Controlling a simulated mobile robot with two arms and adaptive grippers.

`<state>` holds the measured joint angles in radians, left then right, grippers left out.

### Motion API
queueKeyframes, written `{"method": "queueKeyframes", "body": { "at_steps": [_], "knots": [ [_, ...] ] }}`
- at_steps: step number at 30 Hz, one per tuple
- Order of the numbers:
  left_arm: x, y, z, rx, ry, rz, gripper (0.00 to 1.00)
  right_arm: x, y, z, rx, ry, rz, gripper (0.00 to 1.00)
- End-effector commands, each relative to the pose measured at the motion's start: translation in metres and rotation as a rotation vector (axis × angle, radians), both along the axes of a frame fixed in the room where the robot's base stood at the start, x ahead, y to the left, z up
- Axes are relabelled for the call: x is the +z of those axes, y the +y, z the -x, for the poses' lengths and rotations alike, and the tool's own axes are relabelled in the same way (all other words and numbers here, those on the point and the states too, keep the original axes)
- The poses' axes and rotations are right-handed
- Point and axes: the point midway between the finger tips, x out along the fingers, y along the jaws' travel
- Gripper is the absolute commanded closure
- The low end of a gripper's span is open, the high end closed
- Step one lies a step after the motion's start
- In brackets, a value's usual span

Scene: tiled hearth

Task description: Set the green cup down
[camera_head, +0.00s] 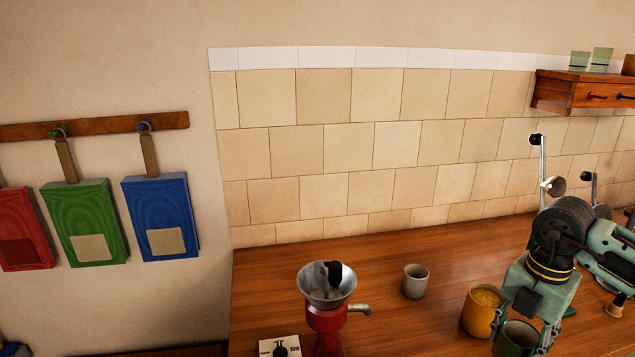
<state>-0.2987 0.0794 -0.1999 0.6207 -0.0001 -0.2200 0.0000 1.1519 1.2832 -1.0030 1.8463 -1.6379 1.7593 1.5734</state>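The green cup (515,345) is at the bottom right, cut off by the lower picture edge, with its dark open mouth showing. My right gripper (524,322) points down over it, with its fingers on either side of the cup, and appears closed on it. The cup looks upright. Its base is out of the picture, so I cannot tell if it touches the counter. My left gripper is not in view.
A yellow cup with grainy contents (480,312) stands close left of the green cup. A grey cup (415,281) and a red grinder with a metal funnel (327,305) stand farther left on the wooden counter (400,325). A wall shelf (580,92) is at upper right.

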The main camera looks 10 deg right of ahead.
Motion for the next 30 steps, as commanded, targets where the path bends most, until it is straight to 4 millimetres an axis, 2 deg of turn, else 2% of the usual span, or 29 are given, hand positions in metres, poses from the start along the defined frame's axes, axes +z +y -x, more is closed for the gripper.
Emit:
{"method": "queueKeyframes", "body": {
  "at_steps": [5,8,30],
  "knots": [
    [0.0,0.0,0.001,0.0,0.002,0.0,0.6,-0.001,0.017,-0.005,0.272,-0.004,-0.01,0.85],
    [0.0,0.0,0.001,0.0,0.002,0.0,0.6,-0.003,0.031,-0.009,0.517,-0.007,-0.017,0.85],
    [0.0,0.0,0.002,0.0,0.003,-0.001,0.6,-0.005,0.135,-0.02,2.455,-0.046,-0.019,0.85]
  ]
}}
